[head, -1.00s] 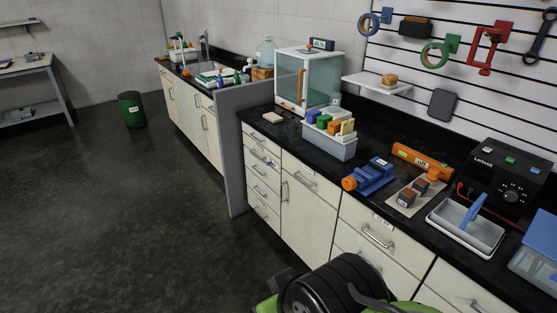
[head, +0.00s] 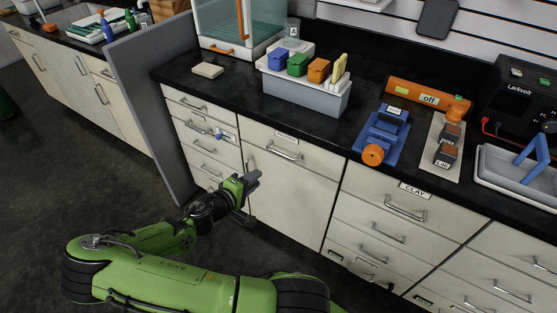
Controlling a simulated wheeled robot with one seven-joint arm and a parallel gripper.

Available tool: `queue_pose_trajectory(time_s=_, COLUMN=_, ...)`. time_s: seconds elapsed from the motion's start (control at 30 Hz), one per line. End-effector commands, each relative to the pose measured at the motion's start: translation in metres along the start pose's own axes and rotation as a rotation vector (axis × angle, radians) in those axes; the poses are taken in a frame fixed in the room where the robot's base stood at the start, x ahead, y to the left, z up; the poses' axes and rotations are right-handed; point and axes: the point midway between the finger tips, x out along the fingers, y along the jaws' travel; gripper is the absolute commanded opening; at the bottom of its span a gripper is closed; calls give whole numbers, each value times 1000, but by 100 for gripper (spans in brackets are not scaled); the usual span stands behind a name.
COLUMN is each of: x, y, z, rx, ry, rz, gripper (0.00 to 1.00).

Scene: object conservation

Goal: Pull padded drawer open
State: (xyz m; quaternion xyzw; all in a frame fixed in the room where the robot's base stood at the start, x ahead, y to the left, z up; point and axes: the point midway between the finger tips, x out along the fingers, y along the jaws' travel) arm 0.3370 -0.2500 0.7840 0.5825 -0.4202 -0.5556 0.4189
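A wide drawer front (head: 292,157) sits at the top of the cabinet left of the clay drawers. A small label on its upper edge is hard to read but may say "PADDED". It has a silver bar handle (head: 285,152) and looks closed. My gripper (head: 250,197) is below and left of that handle, in front of the cabinet door and apart from the drawer handle. Its fingers appear spread with nothing between them. My green arm reaches in from the bottom of the head view.
Narrow drawers (head: 205,130) stand to the left, one with a blue item on its front. Drawers labelled CLAY (head: 401,213) stand to the right. The black worktop (head: 225,92) holds a grey bin (head: 305,97) and a blue vise (head: 381,135). A grey partition (head: 150,110) stands left.

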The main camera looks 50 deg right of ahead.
Motion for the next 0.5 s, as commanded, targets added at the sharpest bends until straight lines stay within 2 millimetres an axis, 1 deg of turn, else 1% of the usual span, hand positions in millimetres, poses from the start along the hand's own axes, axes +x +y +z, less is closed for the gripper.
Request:
queue_pose_trajectory(time_s=0.03, x=4, y=-2, z=-5, rx=-30, ry=30, rz=48, gripper=29)
queue_pose_trajectory(time_s=0.1, x=7, y=0, z=-9, rx=-49, ry=55, rz=83, gripper=29)
queue_pose_trajectory(time_s=0.17, x=10, y=2, z=-11, rx=-55, ry=64, rz=95, gripper=29)
queue_pose_trajectory(time_s=0.27, x=24, y=3, z=-12, rx=-53, ry=62, rz=95, gripper=29)
queue_pose_trajectory(time_s=0.5, x=84, y=7, z=-14, rx=-53, ry=58, rz=94, gripper=29)
